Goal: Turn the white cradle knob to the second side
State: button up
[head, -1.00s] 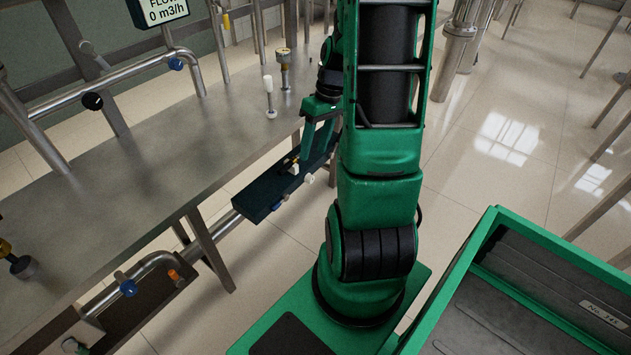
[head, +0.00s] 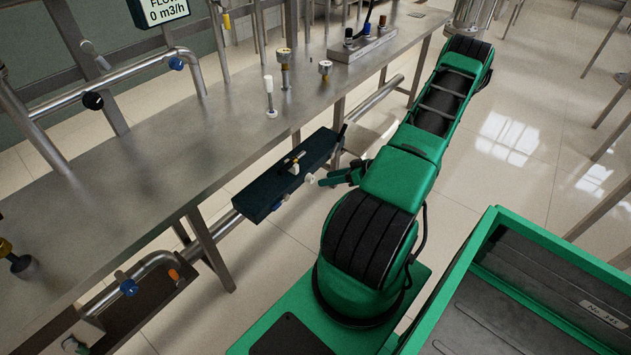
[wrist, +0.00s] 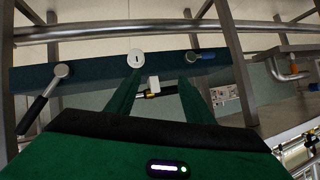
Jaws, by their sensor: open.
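The white knob (head: 310,179) sits on the near long side of the dark cradle box (head: 262,190). In the wrist view the same white knob (wrist: 136,56) is a round disc with a small dark mark, on the cradle's blue-green face (wrist: 95,80). My gripper (head: 325,181) is just right of the knob in the head view.
A blue-handled valve (wrist: 203,54) and a black lever (wrist: 40,100) flank the knob. A white block with brass fittings (head: 294,167) stands on the cradle. The steel table (head: 190,150) runs along the left. My green tray is at lower right.

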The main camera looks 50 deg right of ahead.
aim_at(313, 180)
notch_tip(313, 180, down, 4)
jog(key=s+d+m+t+h, duration=0.1)
jog(key=d+t+h, duration=0.1)
jog(key=d+t, duration=0.1)
jog(key=x, duration=1)
jog(key=shift+w+f, duration=0.1)
jog(key=shift+f, duration=0.3)
jog(key=shift+c, duration=0.3)
